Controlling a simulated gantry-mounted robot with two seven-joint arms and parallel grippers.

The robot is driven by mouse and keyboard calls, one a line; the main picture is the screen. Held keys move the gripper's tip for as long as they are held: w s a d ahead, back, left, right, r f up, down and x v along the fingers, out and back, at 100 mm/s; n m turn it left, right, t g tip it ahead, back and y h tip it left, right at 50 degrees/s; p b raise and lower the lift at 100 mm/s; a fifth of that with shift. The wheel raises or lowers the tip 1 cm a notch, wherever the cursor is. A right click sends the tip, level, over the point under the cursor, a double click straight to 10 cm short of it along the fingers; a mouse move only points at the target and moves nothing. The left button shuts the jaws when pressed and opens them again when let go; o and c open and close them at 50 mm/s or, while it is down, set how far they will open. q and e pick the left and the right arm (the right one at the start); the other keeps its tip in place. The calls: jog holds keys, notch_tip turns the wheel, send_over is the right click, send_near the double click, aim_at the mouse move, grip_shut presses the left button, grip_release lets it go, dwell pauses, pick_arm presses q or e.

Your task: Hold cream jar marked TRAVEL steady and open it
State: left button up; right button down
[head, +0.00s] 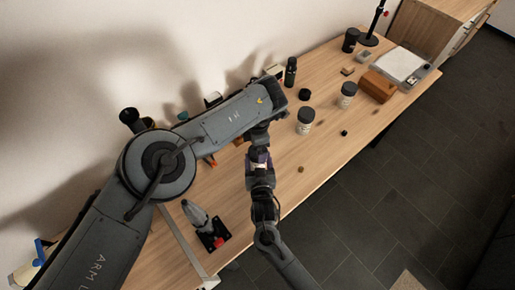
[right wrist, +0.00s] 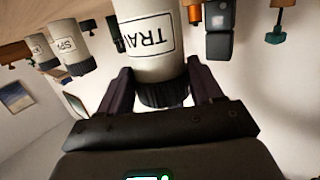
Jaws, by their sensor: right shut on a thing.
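The cream jar marked TRAVEL (right wrist: 150,42) is white with a dark ridged lid (right wrist: 165,95); the lid is on, and the far end of the jar is cut off in the right wrist view. My right gripper (right wrist: 158,78) is shut on the jar, its fingers on both sides at the lid end. In the head view the jar (head: 258,164) is a small pale patch, mostly hidden by the grippers. My left gripper (head: 259,139) reaches down close by the jar from the far side. Its fingers are too small and covered to tell their state.
Two other pale jars with dark lids, one nearer (head: 306,122) and one farther (head: 348,92), stand to the right. A dark bottle (head: 291,72), a brown box (head: 378,86) and a lamp (head: 369,39) are farther back. The table's front edge is close to my right arm.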

pick_arm(q)
jog(key=shift+r, duration=0.6)
jog(key=shift+c, duration=0.4)
notch_tip(320, 180, up, 3)
jog(key=shift+r, duration=0.2)
jog(key=shift+f, duration=3.95)
jog(key=c, duration=0.9)
jog(key=o, duration=1)
jog(key=shift+r, duration=2.3)
